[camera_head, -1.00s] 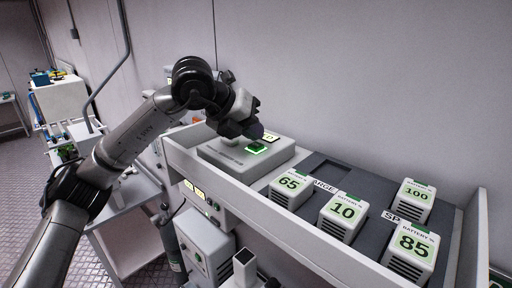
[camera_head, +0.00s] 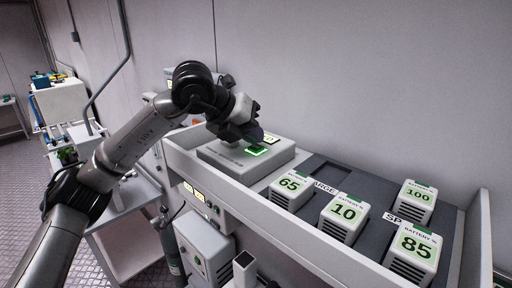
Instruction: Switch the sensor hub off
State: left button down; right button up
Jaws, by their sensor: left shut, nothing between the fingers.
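The sensor hub (camera_head: 228,160) is a flat light-grey box at the left end of the shelf. A green-lit square button (camera_head: 257,151) glows on its top, and a yellow label or display behind it is partly hidden. My left gripper (camera_head: 254,138) is shut and empty, with its tips just above or at the button. I cannot tell whether they touch it. My right gripper is not in view.
Batteries marked 65 (camera_head: 289,189), 10 (camera_head: 343,217), 100 (camera_head: 414,202) and 85 (camera_head: 410,253) stand on the dark panel right of the hub. The shelf's raised front edge (camera_head: 300,244) runs in front. A wall is close behind.

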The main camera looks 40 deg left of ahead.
pick_arm(q)
jog(key=shift+f, duration=0.25)
dwell(0.3)
jog(key=shift+r, duration=0.2)
jog(key=shift+r+p, duration=0.4)
jog(key=shift+r, duration=0.35)
jog(key=shift+r+p, duration=1.95)
jog(key=shift+r, duration=0.6)
